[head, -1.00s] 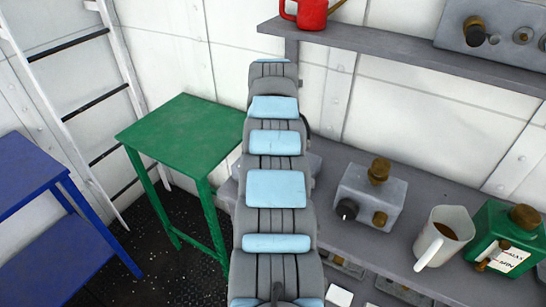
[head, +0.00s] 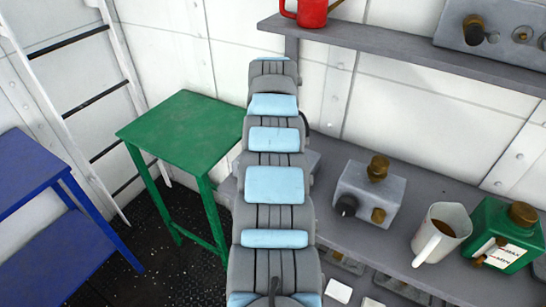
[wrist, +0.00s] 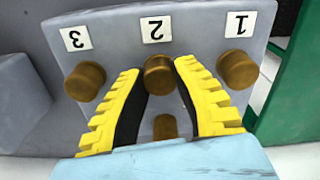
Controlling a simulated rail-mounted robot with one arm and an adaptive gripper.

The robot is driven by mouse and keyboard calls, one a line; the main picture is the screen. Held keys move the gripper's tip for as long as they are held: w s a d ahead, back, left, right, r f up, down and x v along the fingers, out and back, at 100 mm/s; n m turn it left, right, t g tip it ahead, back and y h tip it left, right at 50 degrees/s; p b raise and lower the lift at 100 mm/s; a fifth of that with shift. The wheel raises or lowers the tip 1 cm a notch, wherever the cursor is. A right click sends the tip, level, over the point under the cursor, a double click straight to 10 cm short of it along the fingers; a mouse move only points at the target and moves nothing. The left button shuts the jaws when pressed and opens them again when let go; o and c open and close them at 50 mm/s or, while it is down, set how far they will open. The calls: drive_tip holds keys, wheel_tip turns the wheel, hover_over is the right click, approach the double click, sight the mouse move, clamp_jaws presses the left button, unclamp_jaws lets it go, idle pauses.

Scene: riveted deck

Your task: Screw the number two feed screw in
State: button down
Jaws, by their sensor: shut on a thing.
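In the wrist view a grey block (wrist: 205,25) carries labels 3, 2 and 1, which appear upside down. The number two feed screw (wrist: 159,73) is a brass knob under the label 2 (wrist: 155,29). My gripper (wrist: 160,68) has its yellow-ridged fingers closed on this knob, one on each side. The number three screw (wrist: 85,80) is left of the fingers and the number one screw (wrist: 237,69) is right of them. Another brass piece (wrist: 165,127) shows between the fingers, nearer my wrist. In the head view my arm hides the gripper and most of this block.
On the grey bench (head: 335,225) stand another grey block with brass knobs (head: 365,196), a white jug of brown liquid (head: 441,233) and a green container (head: 500,238). A red can (head: 311,12) sits on the shelf above. A green table (head: 185,130) stands left of my arm.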

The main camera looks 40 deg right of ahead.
drive_tip(key=c, duration=0.7)
unclamp_jaws()
drive_tip(key=shift+d+r, duration=0.1)
drive_tip(key=shift+c, duration=0.2)
